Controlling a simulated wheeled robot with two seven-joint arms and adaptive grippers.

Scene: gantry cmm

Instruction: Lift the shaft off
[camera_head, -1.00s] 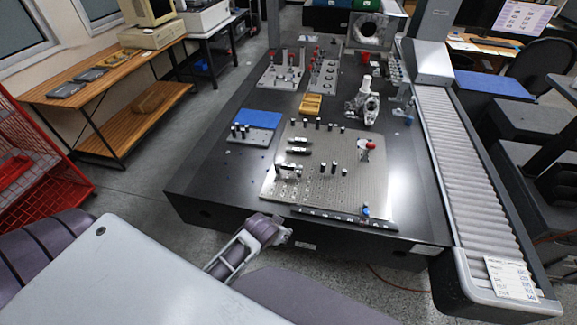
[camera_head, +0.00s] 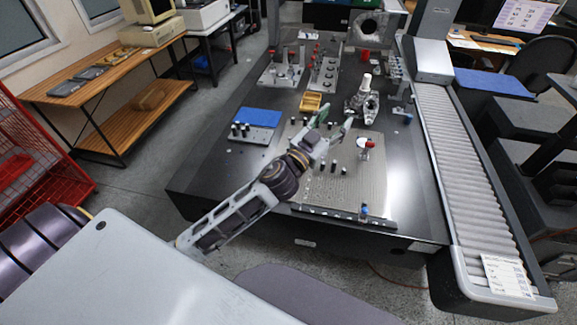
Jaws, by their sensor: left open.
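My left gripper (camera_head: 336,120) reaches in from the lower left over the silver perforated plate (camera_head: 365,190). Its two fingers are spread apart, with nothing visible between them. Several short dark-topped pegs (camera_head: 333,168) stand on the plate below the gripper. My right gripper is not in view.
A red-topped part (camera_head: 367,145) stands on the plate to the right of the gripper. A metal casting (camera_head: 370,105) with a white top stands behind it. A yellow tray (camera_head: 311,102) and a blue block (camera_head: 257,117) lie nearby. The black table (camera_head: 415,185) is clear on the right.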

